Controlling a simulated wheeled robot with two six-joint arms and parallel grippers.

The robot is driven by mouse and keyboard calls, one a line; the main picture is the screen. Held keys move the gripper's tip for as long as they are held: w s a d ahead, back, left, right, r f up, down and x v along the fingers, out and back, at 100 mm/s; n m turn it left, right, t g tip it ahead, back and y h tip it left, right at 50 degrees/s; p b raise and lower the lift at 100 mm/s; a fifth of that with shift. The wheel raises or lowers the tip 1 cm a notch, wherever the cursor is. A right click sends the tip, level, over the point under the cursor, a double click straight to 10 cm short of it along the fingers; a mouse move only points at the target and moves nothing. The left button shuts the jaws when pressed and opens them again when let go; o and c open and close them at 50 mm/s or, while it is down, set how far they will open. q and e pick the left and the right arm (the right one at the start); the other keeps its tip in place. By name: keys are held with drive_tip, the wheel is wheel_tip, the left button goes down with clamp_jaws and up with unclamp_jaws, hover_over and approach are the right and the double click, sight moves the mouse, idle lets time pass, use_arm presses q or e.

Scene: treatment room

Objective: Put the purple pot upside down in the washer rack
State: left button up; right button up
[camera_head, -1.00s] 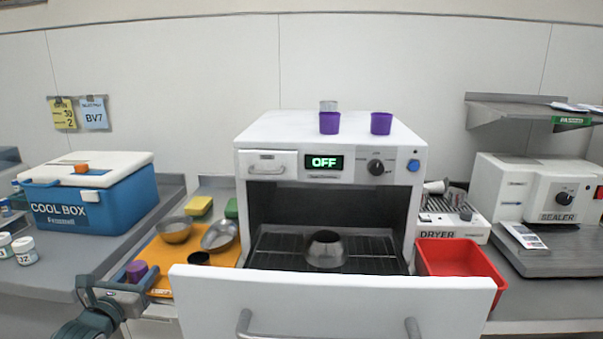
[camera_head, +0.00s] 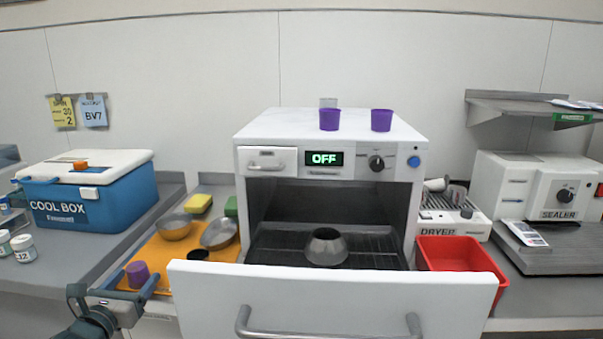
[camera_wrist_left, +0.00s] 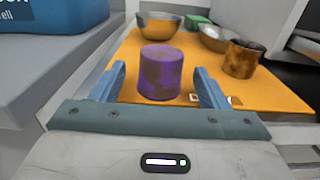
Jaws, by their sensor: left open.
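The purple pot (camera_head: 138,274) stands on the orange mat (camera_head: 165,252) at the left of the washer. In the left wrist view the pot (camera_wrist_left: 160,75) has brown stains and its top looks closed, though I cannot be sure which way up it is. My left gripper (camera_head: 116,284) is open at the pot, with one finger to each side of it in the wrist view (camera_wrist_left: 160,80); no grip shows. The washer's door is down and its dark wire rack (camera_head: 375,250) is visible inside. A steel bowl (camera_head: 326,247) sits on the rack, narrow end up. My right gripper is out of view.
Two steel bowls (camera_head: 174,227) and a dark stained pot (camera_wrist_left: 243,60) are on the mat near the purple pot. The lowered white door (camera_head: 330,295) stands in front. Two clean purple pots (camera_head: 330,120) are on the washer. A red bin (camera_head: 460,282) is at right.

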use_arm(q)
drive_tip(key=s, duration=0.8)
drive_tip(key=shift+s+a, duration=0.3)
drive_tip(key=shift+s, duration=0.05)
